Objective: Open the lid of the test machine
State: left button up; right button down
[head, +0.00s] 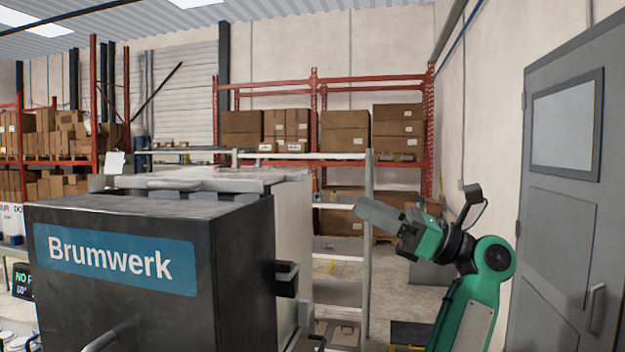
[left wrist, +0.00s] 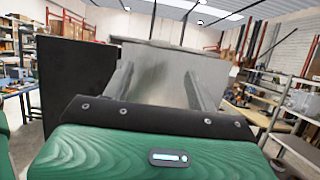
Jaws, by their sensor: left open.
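The test machine has a dark front box with a blue "Brumwerk" label (head: 115,258) and a pale body (head: 292,230) behind it, at the left of the head view. A pale grey lid (head: 225,177) lies flat on top and looks closed. A dark handle (head: 287,278) sticks out from the machine's right side. My left gripper (head: 372,212) is apart from the machine, to its right, with its fingers pointing left. In the left wrist view the gripper (left wrist: 160,82) is open and empty. Beyond its fingers are a grey surface (left wrist: 165,62) and a dark panel (left wrist: 78,75). My right gripper is not in view.
A pale metal rack (head: 368,240) stands behind the machine. Red shelving with cardboard boxes (head: 345,130) is at the back. A grey door (head: 565,180) and wall are close on the right. In the left wrist view, a shelf with assorted items (left wrist: 265,105) stands right of the gripper.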

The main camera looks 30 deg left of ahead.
aim_at(305, 179)
pick_arm(q)
jog(key=p+x, duration=0.3)
jog(key=x, duration=0.7)
jog(key=shift+r+p, duration=0.1)
jog(key=shift+p, duration=0.3)
jog(key=shift+s+a+r, duration=0.1)
jog(key=shift+a, duration=0.4)
grip_shut()
